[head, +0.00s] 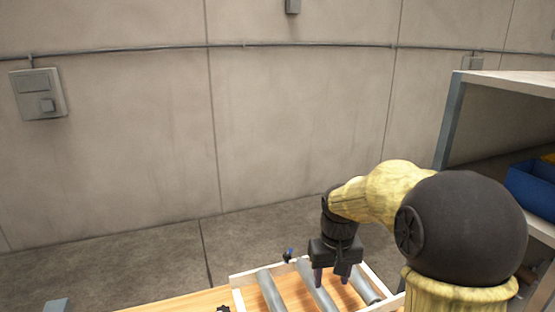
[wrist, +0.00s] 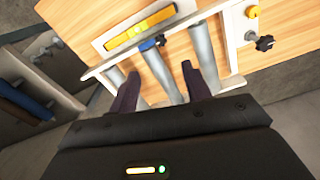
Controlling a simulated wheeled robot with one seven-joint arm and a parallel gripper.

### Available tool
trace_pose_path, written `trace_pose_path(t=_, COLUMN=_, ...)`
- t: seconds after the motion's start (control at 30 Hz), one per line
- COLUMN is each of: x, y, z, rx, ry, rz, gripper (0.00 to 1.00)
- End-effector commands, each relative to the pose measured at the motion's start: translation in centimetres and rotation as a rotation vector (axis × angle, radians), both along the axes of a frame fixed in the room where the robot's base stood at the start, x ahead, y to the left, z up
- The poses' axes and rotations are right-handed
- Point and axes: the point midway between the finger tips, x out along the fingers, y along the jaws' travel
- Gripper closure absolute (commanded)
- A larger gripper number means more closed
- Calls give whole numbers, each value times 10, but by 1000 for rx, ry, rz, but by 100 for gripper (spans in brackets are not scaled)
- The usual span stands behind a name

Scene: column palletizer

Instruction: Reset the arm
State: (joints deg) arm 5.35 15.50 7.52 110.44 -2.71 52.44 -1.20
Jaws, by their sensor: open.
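My gripper (head: 333,274) hangs pointing down over a small roller frame in the head view. In the wrist view my gripper (wrist: 162,88) shows two dark fingers spread apart with nothing between them. Grey rollers (wrist: 160,74) of the frame lie beyond and below the fingers. My yellow and black arm reaches in from the right in the head view. Whether the fingertips touch the rollers cannot be told.
The white-railed roller frame (head: 240,281) sits on a wooden table (head: 190,302). A yellow level-like bar (wrist: 140,33) and a black knob (wrist: 264,43) show nearby. At right stands a shelf (head: 510,80) with a blue bin (head: 532,190). A concrete wall stands behind.

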Motion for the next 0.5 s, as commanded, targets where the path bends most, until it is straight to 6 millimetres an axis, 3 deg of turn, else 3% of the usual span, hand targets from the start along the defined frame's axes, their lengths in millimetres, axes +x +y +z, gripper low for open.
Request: trace_pose_path(t=0.5, x=-123, y=-7, z=-54, rx=9, ry=-183, rz=-75, gripper=52)
